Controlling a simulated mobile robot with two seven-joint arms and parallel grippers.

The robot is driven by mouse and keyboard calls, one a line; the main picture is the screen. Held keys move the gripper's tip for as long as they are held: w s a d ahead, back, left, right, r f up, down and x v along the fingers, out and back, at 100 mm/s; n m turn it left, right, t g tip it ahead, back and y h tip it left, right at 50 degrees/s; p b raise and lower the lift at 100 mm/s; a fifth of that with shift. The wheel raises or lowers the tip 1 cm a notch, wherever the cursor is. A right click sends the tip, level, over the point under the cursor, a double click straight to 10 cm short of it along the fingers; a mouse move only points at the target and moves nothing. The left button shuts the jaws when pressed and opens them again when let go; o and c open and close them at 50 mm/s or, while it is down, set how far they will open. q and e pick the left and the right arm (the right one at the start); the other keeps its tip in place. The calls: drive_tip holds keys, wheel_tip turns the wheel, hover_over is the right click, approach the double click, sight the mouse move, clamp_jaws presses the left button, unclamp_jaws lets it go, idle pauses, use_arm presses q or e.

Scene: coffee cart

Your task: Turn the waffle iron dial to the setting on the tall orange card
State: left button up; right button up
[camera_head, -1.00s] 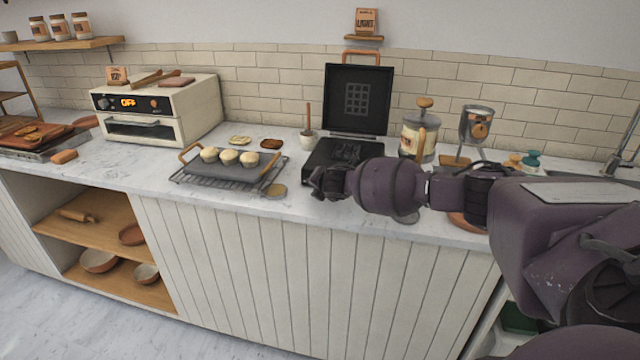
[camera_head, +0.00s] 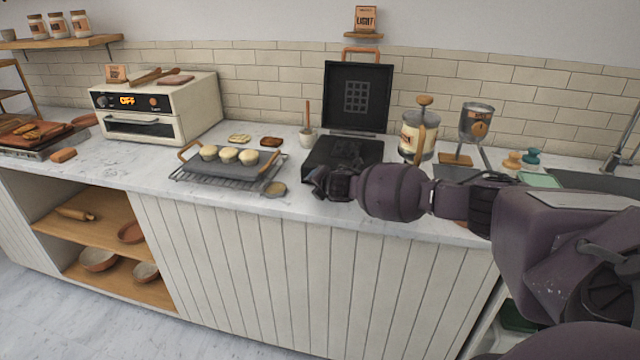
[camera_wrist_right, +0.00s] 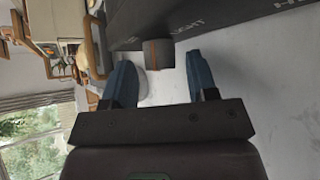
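The black waffle iron stands on the counter with its lid (camera_head: 358,95) raised and its base (camera_head: 343,150) flat. The tall orange card (camera_head: 366,18) stands on a small wall shelf and reads "LIGHT". My right gripper (camera_head: 320,182) is at the front of the base, where it hides the dial in the head view. In the right wrist view the dark dial (camera_wrist_right: 158,57), with an orange-brown stripe, sticks out from the base front. My right gripper (camera_wrist_right: 160,72) is open, its blue fingers on either side of the dial, with gaps visible. The label "LIGHT" (camera_wrist_right: 187,25) is printed beside the dial. My left gripper is out of view.
A white cup (camera_head: 308,137) with a brush and a glass jar (camera_head: 418,135) flank the iron.

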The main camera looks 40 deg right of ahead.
drive_tip(key=shift+s, duration=0.1)
drive_tip(key=p+v, duration=0.2)
drive_tip(key=v, duration=0.7)
drive_tip(key=shift+s+r, duration=0.15)
drive_tip(key=shift+s+a+r, duration=0.1)
drive_tip(key=shift+s+r, duration=0.15)
drive_tip(key=shift+s, duration=0.25)
